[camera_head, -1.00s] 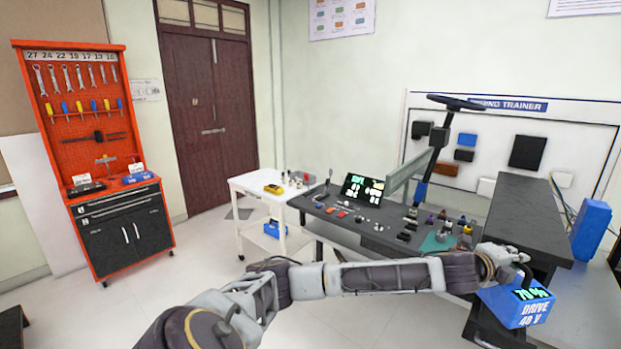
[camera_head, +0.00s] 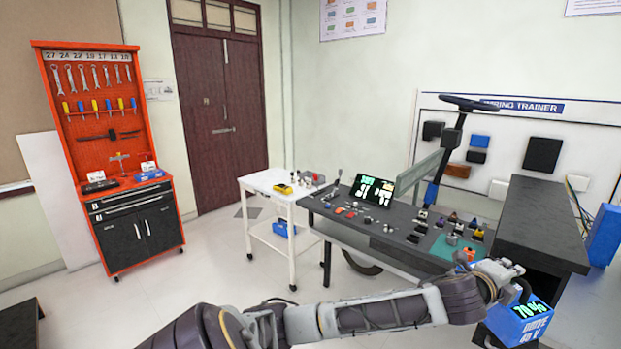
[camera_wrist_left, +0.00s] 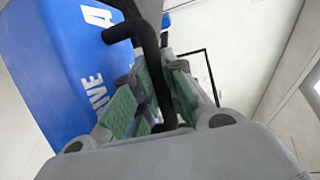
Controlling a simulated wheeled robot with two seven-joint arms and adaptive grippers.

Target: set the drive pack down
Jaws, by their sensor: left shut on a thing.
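The drive pack (camera_head: 522,324) is a blue box with a black handle, a "70%" readout and "DRIVE 48 V" lettering, at the lower right of the head view. My left gripper (camera_head: 521,282) is shut on its handle. In the left wrist view, the green-padded fingers (camera_wrist_left: 158,100) close around the black handle, and the blue side of the drive pack (camera_wrist_left: 65,65) fills the upper left. The pack hangs in front of the dark bench's right end. I cannot tell what is directly beneath it. My right gripper is not in view.
The dark workbench (camera_head: 325,207) carries small parts, a screen and a steering column. A raised dark shelf (camera_head: 545,225) stands close behind the pack. A white cart (camera_head: 267,182) and red tool cabinet (camera_head: 147,236) stand left. Another blue box (camera_head: 604,235) sits far right.

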